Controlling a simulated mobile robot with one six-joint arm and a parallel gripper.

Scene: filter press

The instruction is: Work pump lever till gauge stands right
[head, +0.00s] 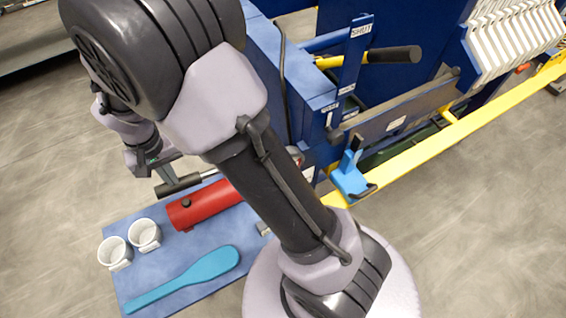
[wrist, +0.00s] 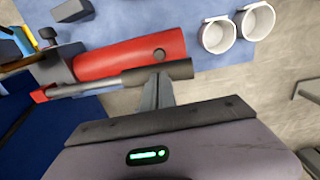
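The pump is a red cylinder (head: 205,204) on a blue plate, and it also shows in the wrist view (wrist: 130,57). Its lever has a dark grip (head: 180,185) on a thin grey rod, lying low and roughly along the cylinder; the grip is near the middle of the wrist view (wrist: 178,69). My gripper (head: 168,172) is at the grip, its fingers (wrist: 157,88) close together with tips at the grip. I cannot tell whether they touch it. A small round part (head: 296,156), perhaps the gauge, is mostly hidden behind my arm; no reading shows.
Two white cups (head: 145,236) and a light blue paddle (head: 185,281) lie on the blue plate. The blue press frame (head: 300,75) with white plates (head: 510,40), a yellow rail (head: 450,130) and a black-handled lever (head: 395,55) stands at the right. Open floor lies left.

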